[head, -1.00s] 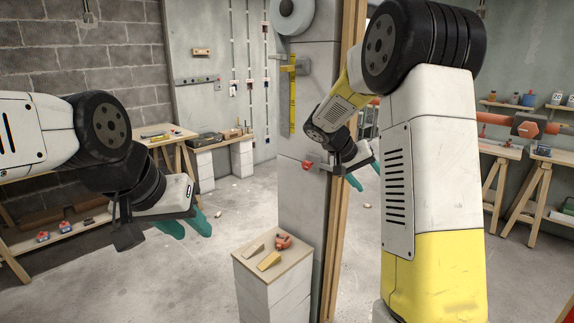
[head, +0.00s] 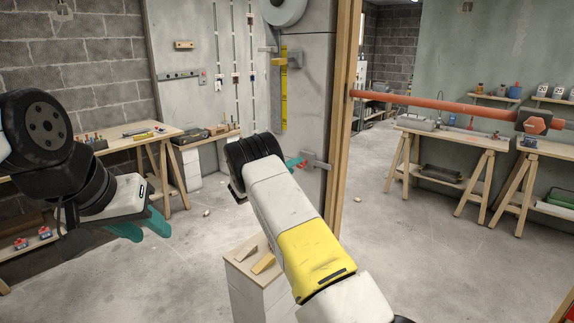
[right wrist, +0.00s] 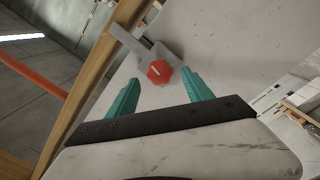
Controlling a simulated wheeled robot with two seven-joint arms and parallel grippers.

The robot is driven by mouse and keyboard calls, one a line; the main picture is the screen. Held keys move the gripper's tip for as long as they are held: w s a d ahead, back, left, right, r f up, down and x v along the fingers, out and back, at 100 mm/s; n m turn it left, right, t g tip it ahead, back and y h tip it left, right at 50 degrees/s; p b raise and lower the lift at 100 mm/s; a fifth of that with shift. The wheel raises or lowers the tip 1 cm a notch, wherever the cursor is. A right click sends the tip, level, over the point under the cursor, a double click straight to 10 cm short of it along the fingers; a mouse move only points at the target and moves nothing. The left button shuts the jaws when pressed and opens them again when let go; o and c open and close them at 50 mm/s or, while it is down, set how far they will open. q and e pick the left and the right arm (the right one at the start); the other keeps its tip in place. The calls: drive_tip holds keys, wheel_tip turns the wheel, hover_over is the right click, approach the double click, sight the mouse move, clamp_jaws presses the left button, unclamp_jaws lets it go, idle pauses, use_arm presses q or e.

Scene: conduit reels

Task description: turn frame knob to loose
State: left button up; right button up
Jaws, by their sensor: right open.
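The red frame knob (right wrist: 160,72), six-sided with a pale line on its face, sits on a grey bracket (right wrist: 135,45) on the pale post beside the wooden door frame. In the head view the bracket (head: 318,161) shows, with a sliver of the red knob (head: 301,164). My right gripper (right wrist: 160,76) is open and empty, facing the knob. The knob appears between its teal fingertips, with a gap on both sides; the depth is hard to judge. In the head view my wrist hides most of this gripper. My left gripper (head: 146,224) is open and empty, well to the left.
A low pedestal (head: 240,270) with wooden wedges (head: 263,263) stands below my right arm. The wooden door frame (head: 344,110) rises right of the post, with an orange bar (head: 430,101) extending rightward. Workbenches (head: 450,145) stand behind.

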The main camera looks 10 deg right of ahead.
drive_tip(key=shift+x, duration=2.35)
drive_tip(key=shift+c, duration=0.5)
clamp_jaws()
